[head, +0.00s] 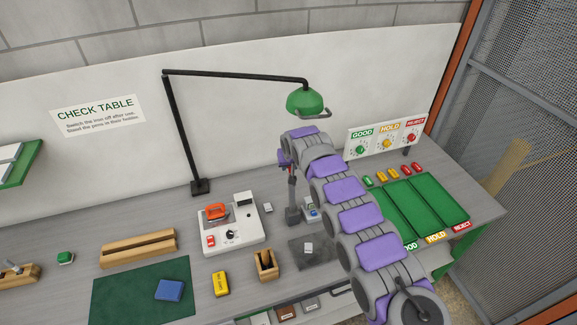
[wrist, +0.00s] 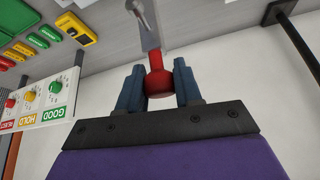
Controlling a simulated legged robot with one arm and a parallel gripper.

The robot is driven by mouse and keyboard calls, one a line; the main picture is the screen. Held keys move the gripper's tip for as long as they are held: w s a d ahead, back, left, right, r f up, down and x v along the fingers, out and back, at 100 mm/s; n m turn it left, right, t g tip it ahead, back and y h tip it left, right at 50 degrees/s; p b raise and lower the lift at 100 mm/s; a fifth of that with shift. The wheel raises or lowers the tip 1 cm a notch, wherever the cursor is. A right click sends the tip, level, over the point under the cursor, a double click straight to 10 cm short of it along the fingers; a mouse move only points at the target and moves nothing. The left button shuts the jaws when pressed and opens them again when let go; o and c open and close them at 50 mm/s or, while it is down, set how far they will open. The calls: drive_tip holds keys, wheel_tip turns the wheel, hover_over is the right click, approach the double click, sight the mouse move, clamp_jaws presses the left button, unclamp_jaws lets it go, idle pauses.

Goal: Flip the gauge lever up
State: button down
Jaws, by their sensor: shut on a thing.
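The gauge stand (head: 293,214) is a small dark grey base with a thin upright post, at the middle of the bench. Its lever has a red knob (wrist: 158,83) on a flat grey metal arm (wrist: 150,36). My gripper (wrist: 159,90) is shut on the red knob, with one blue-grey finger on each side. In the head view my gripper (head: 290,164) is at the top of the gauge post, below and left of the green lamp. My wrist partly hides the lever there, so its exact angle is unclear.
A green lamp (head: 306,102) hangs close above my wrist. A white station with an orange-red piece (head: 216,212) stands left of the gauge, and a wooden holder (head: 266,265) stands in front. Green sorting trays (head: 396,213) and a dial panel (head: 387,138) are to the right.

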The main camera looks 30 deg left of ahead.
drive_tip(key=shift+w+a+r, duration=0.15)
drive_tip(key=shift+w+r, duration=0.05)
drive_tip(key=shift+r, duration=0.1)
drive_tip(key=c, duration=1.2)
unclamp_jaws()
drive_tip(key=shift+r, duration=0.1)
drive_tip(key=shift+o, duration=1.4)
drive_tip(key=shift+w+a+f, duration=0.2)
drive_tip(key=shift+f, duration=0.05)
drive_tip(key=shift+o, duration=0.7)
drive_tip(key=shift+a+f, duration=0.1)
drive_tip(key=shift+a, duration=0.15)
drive_tip(key=shift+s+d, duration=0.1)
drive_tip(key=shift+d, duration=0.3)
drive_tip(key=shift+v, duration=0.75)
drive_tip(key=a+b+v, duration=0.1)
drive_tip(key=b+v, duration=0.1)
drive_tip(key=v, duration=1.3)
drive_tip(key=shift+r, duration=0.35)
drive_tip(key=shift+s+d, duration=0.1)
drive_tip(key=shift+d, duration=0.05)
